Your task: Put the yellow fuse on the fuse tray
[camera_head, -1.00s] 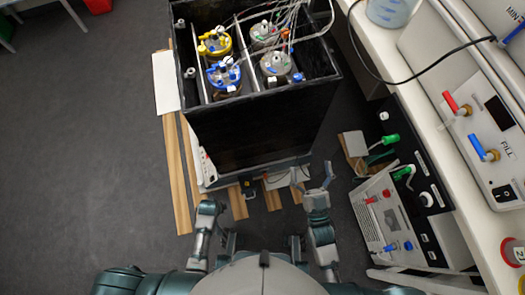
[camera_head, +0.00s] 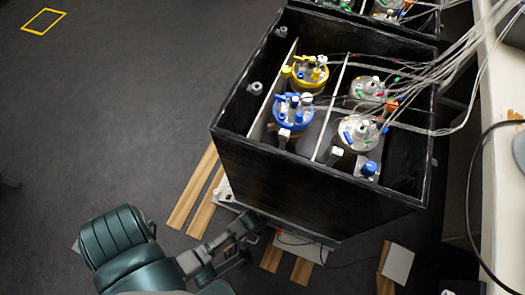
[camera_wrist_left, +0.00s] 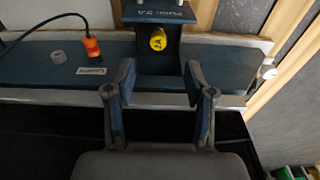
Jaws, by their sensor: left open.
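In the left wrist view, a small yellow round piece (camera_wrist_left: 158,40), which looks like the yellow fuse, sits at a dark holder (camera_wrist_left: 150,62) with upside-down lettering that seems to read FUSE 2A. The holder is at a blue-grey panel (camera_wrist_left: 40,70). My left gripper (camera_wrist_left: 160,68) is open and empty, with its fingers either side of the line to the yellow piece and short of it. In the head view my left gripper (camera_head: 238,238) is low beside the black box's lower edge. I cannot make out a separate fuse tray. My right gripper is out of view.
A black open box (camera_head: 290,180) with several capped vessels and many tubes stands over the left gripper. An orange-ended cable (camera_wrist_left: 93,46) and a small grey cap (camera_wrist_left: 58,57) are on the panel. Wooden slats (camera_head: 195,195) lie below.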

